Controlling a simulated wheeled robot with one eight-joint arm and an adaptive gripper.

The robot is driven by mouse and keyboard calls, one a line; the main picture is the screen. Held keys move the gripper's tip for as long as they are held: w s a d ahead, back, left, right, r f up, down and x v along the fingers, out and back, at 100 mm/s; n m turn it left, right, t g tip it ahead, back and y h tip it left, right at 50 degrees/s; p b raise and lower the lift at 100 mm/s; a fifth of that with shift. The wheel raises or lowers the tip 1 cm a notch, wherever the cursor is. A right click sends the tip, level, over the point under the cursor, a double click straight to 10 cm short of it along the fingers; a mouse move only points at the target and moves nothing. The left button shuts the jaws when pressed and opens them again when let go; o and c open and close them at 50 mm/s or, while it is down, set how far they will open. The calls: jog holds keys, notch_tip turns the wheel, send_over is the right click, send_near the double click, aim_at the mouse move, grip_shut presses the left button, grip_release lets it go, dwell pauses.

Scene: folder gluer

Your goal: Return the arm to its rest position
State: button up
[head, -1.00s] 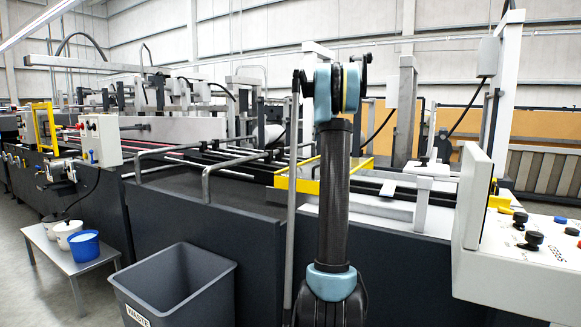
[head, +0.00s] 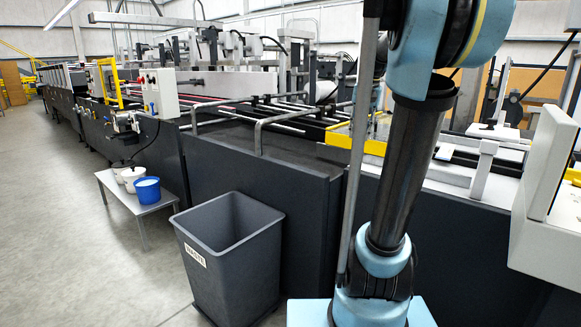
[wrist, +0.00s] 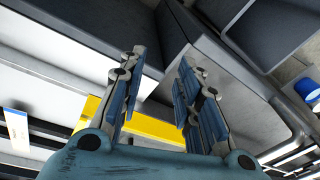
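My gripper (wrist: 158,72) shows in the wrist view with its two blue-padded fingers spread apart and nothing between them. In the head view my arm stands at the right of the picture, with a dark lower link rising to a large blue joint at the top edge. My gripper is not visible in the head view. In the wrist view the yellow part of the machine (wrist: 160,128) shows beyond the fingers. I cannot tell how far the fingers are from the surfaces behind them.
A grey waste bin (head: 228,262) stands on the floor before the dark machine (head: 245,180). Left of it a low table (head: 150,209) holds a blue bucket (head: 147,191) and white buckets. A control panel (head: 545,235) is close at the right. The floor at left is clear.

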jog(key=s+a+f+n, duration=0.2)
jog(key=s+f, duration=1)
jog(key=f, duration=0.1)
jog(key=s+a+f+n, duration=0.2)
jog(key=s+f, duration=1)
jog(key=f, duration=0.1)
jog(key=shift+s+a+f+t+h, duration=0.15)
jog(key=shift+s+a+t+h, duration=0.15)
jog(key=shift+s+a+h, duration=0.1)
jog(key=shift+w+f, duration=0.2)
jog(key=shift+w, duration=0.2)
jog(key=shift+d, duration=0.1)
